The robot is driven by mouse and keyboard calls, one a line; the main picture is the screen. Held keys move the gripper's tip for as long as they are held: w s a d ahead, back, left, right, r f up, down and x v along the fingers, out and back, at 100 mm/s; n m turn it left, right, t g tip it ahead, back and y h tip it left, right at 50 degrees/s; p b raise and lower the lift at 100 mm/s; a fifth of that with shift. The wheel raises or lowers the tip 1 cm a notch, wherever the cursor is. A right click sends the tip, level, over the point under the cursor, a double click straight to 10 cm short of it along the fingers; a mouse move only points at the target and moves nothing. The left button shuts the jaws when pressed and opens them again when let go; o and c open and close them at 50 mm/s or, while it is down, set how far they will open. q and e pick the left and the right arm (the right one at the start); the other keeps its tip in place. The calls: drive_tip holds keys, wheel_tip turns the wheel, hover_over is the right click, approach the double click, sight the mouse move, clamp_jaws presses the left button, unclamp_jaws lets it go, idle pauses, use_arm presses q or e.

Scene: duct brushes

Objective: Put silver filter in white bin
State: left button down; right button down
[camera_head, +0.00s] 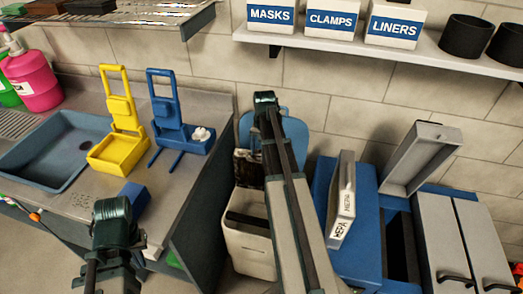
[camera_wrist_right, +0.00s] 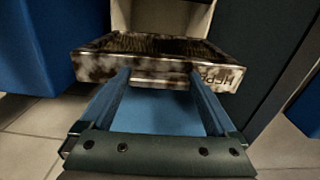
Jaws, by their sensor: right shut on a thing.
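A grimy silver filter (camera_wrist_right: 150,65) with dark brown soiling and HEPA lettering is between the blue fingers of my right gripper (camera_wrist_right: 165,78), which is shut on it. In the head view the soiled filter (camera_head: 248,168) shows partly behind my right arm, above the white bin (camera_head: 247,245). The bin is open at the top, and my arm hides part of it. A cleaner grey-silver filter (camera_head: 342,205) marked HEPA stands upright on the blue unit. My left gripper (camera_head: 133,196) is over the counter's front; whether its fingers are apart is unclear.
A grey counter holds a blue basin (camera_head: 62,150), a yellow holder (camera_head: 118,150) and a blue holder (camera_head: 180,135). The blue unit (camera_head: 322,180) has a raised grey lid (camera_head: 422,158) at right. A shelf with MASKS, CLAMPS and LINERS boxes hangs above.

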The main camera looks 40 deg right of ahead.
drive_tip(key=shift+d+f, duration=0.1)
drive_tip(key=shift+d, duration=0.25)
drive_tip(key=shift+m, duration=0.3)
drive_tip(key=shift+f, duration=0.1)
wheel_tip(320, 180, down, 33)
drive_tip(key=b, duration=3.3)
unclamp_jaws()
